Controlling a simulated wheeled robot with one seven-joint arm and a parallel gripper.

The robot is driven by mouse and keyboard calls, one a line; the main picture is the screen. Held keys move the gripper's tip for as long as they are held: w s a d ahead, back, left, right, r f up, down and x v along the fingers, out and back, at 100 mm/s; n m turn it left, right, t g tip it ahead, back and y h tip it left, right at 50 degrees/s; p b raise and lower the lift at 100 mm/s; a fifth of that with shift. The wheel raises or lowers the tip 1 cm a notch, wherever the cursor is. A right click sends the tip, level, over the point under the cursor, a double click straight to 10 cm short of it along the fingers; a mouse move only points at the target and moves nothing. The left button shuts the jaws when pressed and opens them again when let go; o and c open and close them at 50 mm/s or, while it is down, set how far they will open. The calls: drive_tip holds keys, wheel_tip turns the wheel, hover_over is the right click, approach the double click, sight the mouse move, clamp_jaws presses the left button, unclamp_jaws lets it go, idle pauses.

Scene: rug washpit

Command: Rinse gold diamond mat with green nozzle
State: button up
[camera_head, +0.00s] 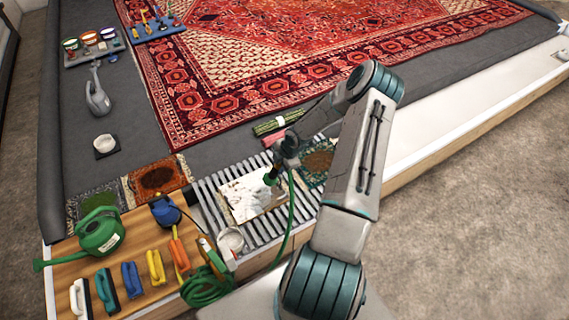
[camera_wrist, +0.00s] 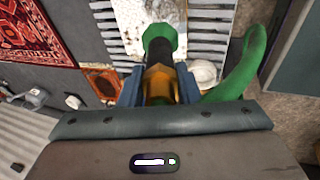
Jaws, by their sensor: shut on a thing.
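My gripper (camera_head: 277,168) is shut on the green nozzle (camera_head: 270,179) and holds it over the slatted rack, its green head pointing down. In the wrist view my gripper (camera_wrist: 158,88) grips the nozzle's orange and black body, with the green head (camera_wrist: 160,40) in front. A small mat (camera_head: 248,197) lies on the rack below, mostly covered in white, foam-like patches with some tan showing; its diamond pattern cannot be made out. It also shows in the wrist view (camera_wrist: 132,22), partly hidden by the nozzle. No water is visible. The green hose (camera_head: 291,215) hangs from the nozzle.
Slatted rack (camera_head: 215,203) bars surround the mat. A wooden shelf (camera_head: 150,270) holds a green watering can (camera_head: 98,235), several brushes and coiled hose (camera_head: 207,288). Other small mats (camera_head: 158,177) lie around.

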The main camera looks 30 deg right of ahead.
drive_tip(key=shift+a+b, duration=4.6)
drive_tip(key=shift+a, duration=2.2)
drive_tip(key=shift+w+p, duration=1.55)
drive_tip(key=shift+w, duration=2.2)
drive_tip(key=d+b, duration=0.2)
drive_tip(key=d, duration=2.4)
drive_tip(key=shift+d, duration=0.35)
